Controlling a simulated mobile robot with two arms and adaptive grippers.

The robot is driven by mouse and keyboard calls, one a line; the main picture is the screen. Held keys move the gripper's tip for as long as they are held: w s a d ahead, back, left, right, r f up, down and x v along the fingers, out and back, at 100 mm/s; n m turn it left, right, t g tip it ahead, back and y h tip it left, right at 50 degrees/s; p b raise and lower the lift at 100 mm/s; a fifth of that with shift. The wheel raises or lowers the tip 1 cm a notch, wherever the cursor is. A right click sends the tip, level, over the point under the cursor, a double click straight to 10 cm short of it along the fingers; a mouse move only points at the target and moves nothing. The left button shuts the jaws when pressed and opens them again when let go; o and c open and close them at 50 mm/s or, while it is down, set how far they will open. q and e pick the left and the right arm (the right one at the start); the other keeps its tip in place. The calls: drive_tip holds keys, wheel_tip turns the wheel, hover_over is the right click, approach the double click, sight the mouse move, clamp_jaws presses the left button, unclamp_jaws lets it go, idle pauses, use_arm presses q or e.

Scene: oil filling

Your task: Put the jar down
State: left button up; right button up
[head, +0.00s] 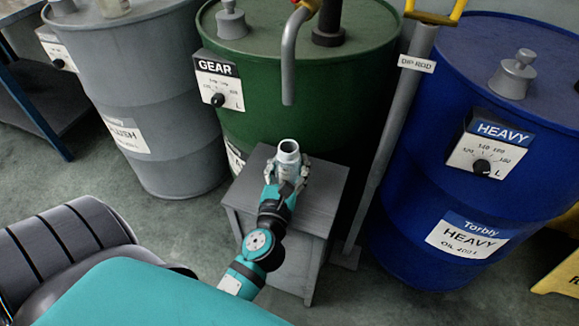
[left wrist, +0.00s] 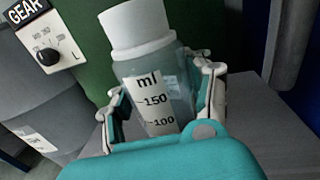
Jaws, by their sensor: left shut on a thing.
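The jar (head: 288,152) is a small clear vessel with a white collar at its top and a millilitre scale on its side. In the left wrist view the jar (left wrist: 150,85) looks upright with a slight tilt in the picture. My left gripper (head: 287,178) is shut on the jar, with a finger on each side of it. The jar is over the small grey stand (head: 325,185), below and in front of the spout. Its base is hidden behind my gripper, so I cannot tell whether it touches the top. My right gripper is not in view.
A green GEAR drum (head: 255,110) stands behind the stand, with a bent grey spout (head: 289,70) hanging above. A grey drum (head: 165,75) is at left and a blue HEAVY drum (head: 410,190) at right. A dip-rod (head: 398,125) leans beside the stand.

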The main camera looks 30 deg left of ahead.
use_arm(q)
drive_tip(key=shift+f, duration=0.1)
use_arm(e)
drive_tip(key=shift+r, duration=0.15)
use_arm(q)
drive_tip(key=o, duration=1.2)
drive_tip(key=shift+c, duration=0.2)
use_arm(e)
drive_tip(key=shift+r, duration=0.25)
